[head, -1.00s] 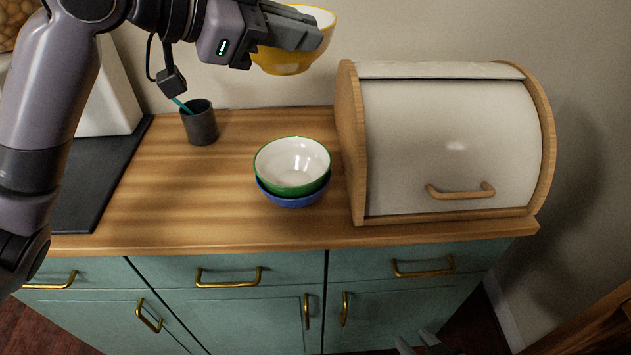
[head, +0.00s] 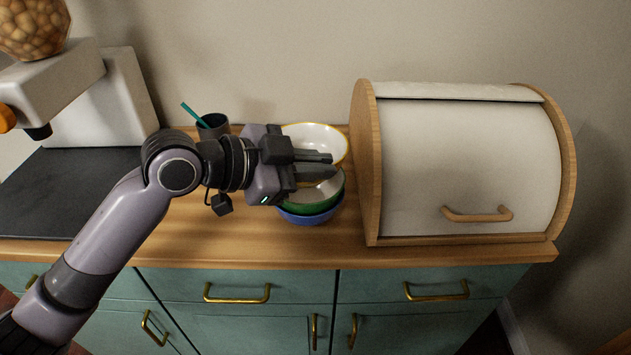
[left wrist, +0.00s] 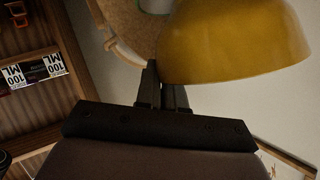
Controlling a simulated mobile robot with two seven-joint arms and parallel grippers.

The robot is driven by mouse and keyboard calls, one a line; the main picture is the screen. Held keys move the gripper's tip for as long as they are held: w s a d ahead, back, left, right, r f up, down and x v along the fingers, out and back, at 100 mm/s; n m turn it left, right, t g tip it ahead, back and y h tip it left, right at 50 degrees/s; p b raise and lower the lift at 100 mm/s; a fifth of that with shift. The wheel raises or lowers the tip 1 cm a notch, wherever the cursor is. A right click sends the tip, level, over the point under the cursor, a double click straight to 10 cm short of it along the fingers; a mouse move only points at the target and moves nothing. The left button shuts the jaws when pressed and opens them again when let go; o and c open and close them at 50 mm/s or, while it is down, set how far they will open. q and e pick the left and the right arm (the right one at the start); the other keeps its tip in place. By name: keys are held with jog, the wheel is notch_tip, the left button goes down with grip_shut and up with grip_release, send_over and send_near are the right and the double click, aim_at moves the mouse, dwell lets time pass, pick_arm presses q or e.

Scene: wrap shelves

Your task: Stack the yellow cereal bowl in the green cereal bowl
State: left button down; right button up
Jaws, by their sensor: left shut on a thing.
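The yellow cereal bowl (head: 318,136) has a white inside and is held by its near rim in my left gripper (head: 330,163). It is upright or slightly tilted, just behind and above the green bowl in the head view. In the left wrist view its yellow outside (left wrist: 235,45) fills the upper right, beside the shut fingers (left wrist: 165,85). The green cereal bowl (head: 334,199) has a white inside and sits in a blue bowl (head: 309,218) on the wooden counter. My left gripper hides part of the green bowl. My right gripper is not in view.
A roll-top bread box (head: 455,160) stands close to the right of the bowls. A dark cup with a teal stick (head: 213,124) is behind my left wrist. The front counter strip is clear.

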aim_at(316, 203)
pick_arm(q)
jog(key=shift+f, duration=1.6)
jog(key=shift+f, duration=0.2)
jog(key=c, duration=1.2)
grip_release()
jog(key=shift+c, duration=0.2)
jog(key=shift+r, duration=0.3)
jog(key=v, duration=1.2)
jog(key=shift+b, duration=0.45)
